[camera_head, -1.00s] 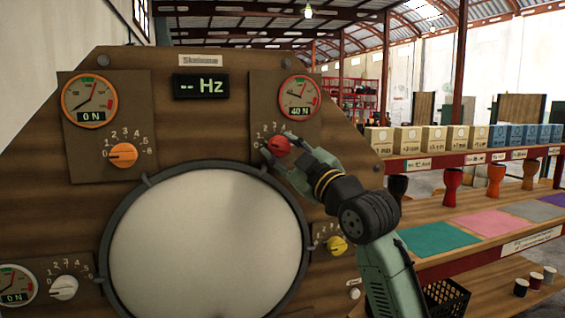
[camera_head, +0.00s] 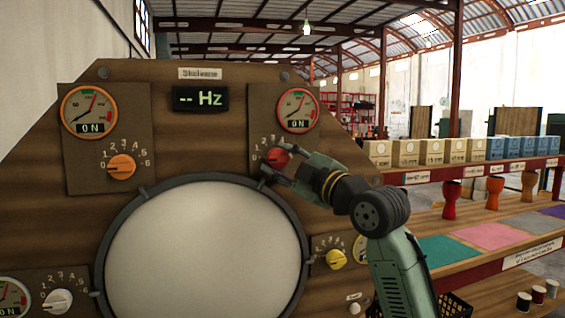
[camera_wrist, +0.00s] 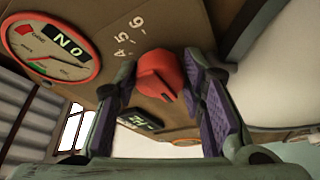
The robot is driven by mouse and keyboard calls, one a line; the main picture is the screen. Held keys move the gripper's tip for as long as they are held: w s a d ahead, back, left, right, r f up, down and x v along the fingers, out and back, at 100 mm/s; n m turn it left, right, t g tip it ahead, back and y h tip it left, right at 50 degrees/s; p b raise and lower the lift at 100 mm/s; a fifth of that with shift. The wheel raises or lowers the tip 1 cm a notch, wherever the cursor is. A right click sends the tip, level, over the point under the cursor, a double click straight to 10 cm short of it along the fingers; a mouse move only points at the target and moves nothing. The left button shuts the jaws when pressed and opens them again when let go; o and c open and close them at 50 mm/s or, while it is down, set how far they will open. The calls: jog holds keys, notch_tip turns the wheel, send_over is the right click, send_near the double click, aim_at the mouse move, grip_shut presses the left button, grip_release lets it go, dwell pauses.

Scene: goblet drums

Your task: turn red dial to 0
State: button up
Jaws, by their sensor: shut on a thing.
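The red dial (camera_head: 278,156) sits on the upper right plate of the wooden panel. My gripper (camera_head: 276,164) reaches it from the right and is shut on it. In the wrist view the red dial (camera_wrist: 160,75) is between the purple finger pads, with the numbers 4, 5 and 6 beside it. The gauge above the red dial (camera_head: 298,109) reads 0 N, with its needle slanting up. My fingers hide part of the scale, and I cannot tell exactly which number the dial points to.
The orange dial (camera_head: 121,167), yellow dial (camera_head: 336,259) and white dial (camera_head: 57,301) are on the same panel. A large round pale drumhead (camera_head: 205,250) lies below left of my gripper. A shelf with boxes (camera_head: 430,152) and goblet drums (camera_head: 495,188) stands at right.

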jog(key=o, duration=1.1)
jog(key=shift+o, duration=0.2)
jog(key=v, duration=1.2)
